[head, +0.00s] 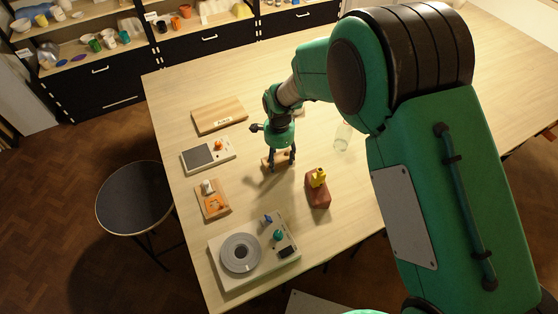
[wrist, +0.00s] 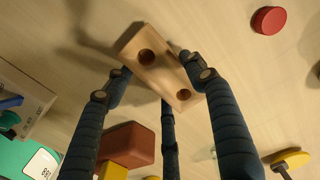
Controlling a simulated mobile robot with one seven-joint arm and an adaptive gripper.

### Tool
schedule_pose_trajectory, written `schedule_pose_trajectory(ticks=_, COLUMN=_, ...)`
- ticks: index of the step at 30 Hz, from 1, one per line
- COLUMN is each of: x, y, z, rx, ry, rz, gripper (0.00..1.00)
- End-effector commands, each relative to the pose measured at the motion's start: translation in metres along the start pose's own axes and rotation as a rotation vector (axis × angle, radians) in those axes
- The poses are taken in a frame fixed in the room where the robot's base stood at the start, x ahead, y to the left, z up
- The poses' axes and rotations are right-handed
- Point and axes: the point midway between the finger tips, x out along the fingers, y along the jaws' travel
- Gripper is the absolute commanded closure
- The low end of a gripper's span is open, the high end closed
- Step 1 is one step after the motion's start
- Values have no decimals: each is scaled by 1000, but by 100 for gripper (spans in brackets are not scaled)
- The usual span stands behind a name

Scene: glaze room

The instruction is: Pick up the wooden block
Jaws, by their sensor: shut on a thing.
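The wooden block (head: 267,162) is light brown and sits at the middle of the table in the head view, below my gripper (head: 281,158). In the wrist view the wooden block (wrist: 158,72) shows two dark round holes and lies at a slant between the fingertips. My gripper (wrist: 155,82) is shut on it, with blue-grey fingers at its left and right ends and a third finger below. A shadow falls to the block's left. I cannot tell whether the block touches the table.
A red-brown block (head: 318,196) with a yellow piece on top stands right of and nearer than the gripper. A clear glass (head: 343,137) stands to the right. A wooden board (head: 219,115), several devices and trays line the left side. A red disc (wrist: 268,20) lies on the table (head: 350,185).

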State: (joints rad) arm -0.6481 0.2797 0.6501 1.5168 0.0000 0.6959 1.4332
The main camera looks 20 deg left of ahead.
Motion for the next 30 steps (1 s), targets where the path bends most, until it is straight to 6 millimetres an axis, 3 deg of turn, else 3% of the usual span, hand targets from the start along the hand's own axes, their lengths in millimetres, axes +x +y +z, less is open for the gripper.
schedule_pose_trajectory(ticks=15, x=-75, y=-1, z=0, rx=0, ry=0, rz=-3, gripper=81)
schedule_pose_trajectory(ticks=21, x=-88, y=0, z=0, rx=0, ry=0, rz=-2, gripper=81)
schedule_pose_trajectory(ticks=30, x=-88, y=0, z=0, rx=0, ry=0, rz=-2, gripper=81)
